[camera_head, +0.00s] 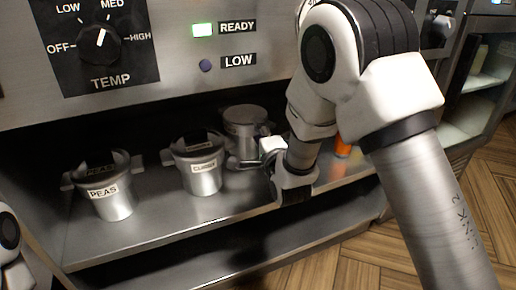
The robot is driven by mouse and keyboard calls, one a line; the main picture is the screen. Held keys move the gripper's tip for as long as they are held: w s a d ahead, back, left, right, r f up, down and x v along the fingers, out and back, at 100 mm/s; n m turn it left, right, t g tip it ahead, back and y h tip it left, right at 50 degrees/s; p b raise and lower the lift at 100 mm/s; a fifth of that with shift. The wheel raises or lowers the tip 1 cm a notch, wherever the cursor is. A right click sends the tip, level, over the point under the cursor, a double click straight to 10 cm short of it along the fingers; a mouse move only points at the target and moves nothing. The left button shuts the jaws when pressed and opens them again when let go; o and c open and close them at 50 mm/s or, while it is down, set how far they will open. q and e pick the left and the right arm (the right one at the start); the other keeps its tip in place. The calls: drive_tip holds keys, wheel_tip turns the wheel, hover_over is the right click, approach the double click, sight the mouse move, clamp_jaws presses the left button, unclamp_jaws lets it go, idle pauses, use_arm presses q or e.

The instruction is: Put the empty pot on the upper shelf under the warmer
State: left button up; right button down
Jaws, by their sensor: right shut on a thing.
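A plain steel pot (245,122) is at the back of the shelf (150,228), below the control panel.
A pot labelled PEAS (112,205) stands at the left of the shelf. Another labelled pot (204,180) stands close to my right gripper's left. An orange item (342,148) is behind my right arm. The panel with the TEMP knob (101,38) overhangs the shelf.

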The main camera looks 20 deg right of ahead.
use_arm(q)
drive_tip(key=shift+w+f, duration=0.15)
drive_tip(key=shift+f, duration=0.65)
drive_tip(key=shift+r, duration=0.2)
use_arm(e)
drive_tip(key=shift+f, duration=0.85)
use_arm(q)
drive_tip(key=shift+f, duration=0.15)
use_arm(e)
drive_tip(key=shift+f, duration=0.2)
drive_tip(key=c, duration=0.7)
unclamp_jaws()
drive_tip(key=shift+o, duration=0.2)
